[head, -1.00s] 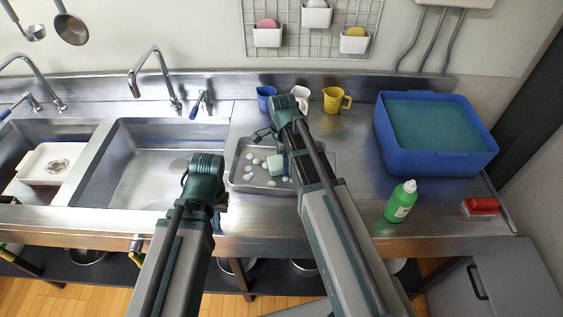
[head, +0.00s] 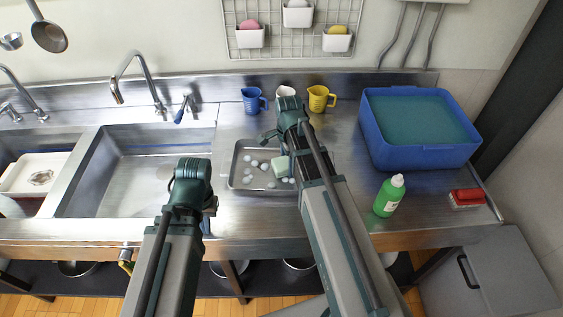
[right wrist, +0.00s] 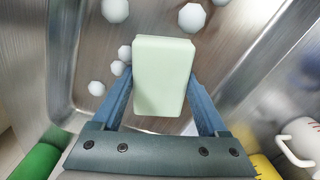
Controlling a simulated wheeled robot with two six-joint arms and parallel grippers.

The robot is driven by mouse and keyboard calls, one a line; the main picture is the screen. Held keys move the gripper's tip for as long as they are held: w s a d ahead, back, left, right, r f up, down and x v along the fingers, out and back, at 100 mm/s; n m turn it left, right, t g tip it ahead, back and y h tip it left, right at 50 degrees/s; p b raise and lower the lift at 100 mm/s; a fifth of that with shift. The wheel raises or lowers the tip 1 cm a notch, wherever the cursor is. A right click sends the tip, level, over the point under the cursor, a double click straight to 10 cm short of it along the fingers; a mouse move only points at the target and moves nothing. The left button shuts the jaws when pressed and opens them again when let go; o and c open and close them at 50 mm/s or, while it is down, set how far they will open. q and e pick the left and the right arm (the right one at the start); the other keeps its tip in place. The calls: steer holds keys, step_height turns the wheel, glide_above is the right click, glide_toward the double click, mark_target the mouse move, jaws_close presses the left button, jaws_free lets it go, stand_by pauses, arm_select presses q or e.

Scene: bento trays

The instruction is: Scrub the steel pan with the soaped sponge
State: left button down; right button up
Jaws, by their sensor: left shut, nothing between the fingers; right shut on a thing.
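The steel pan (head: 236,181) is a shallow rectangular tray on the steel counter, right of the sink, with several white foam blobs in it. The pale green sponge (head: 280,167) is over the right part of the pan; whether it touches the bottom cannot be told. In the right wrist view, my right gripper (right wrist: 160,85) is shut on the sponge (right wrist: 163,72), with its blue fingers along the two sides. My right arm hides the pan's right end in the head view. My left gripper (head: 210,206) is shut and empty, left of the pan; its fingers are mostly hidden.
Blue (head: 252,101), white (head: 285,91) and yellow (head: 318,99) mugs stand behind the pan. A blue tub (head: 415,155), a green bottle (head: 388,196) and a red brush (head: 467,197) are on the right. The sink (head: 120,185) is on the left.

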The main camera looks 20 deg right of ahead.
mark_target(270, 167)
steer(key=shift+s+d, duration=0.3)
steer(key=shift+d, duration=0.65)
arm_select(q)
steer(key=shift+r, duration=0.15)
arm_select(e)
steer(key=shift+r, duration=0.15)
steer(key=shift+w+a, duration=0.3)
steer(key=shift+a, duration=0.5)
steer(key=shift+w+a, duration=0.3)
steer(key=shift+a, duration=0.8)
steer(key=shift+w, duration=0.1)
steer(key=shift+w+a, duration=0.35)
steer(key=shift+a, duration=0.55)
steer(key=shift+w+a, duration=0.3)
steer(key=shift+a, duration=0.6)
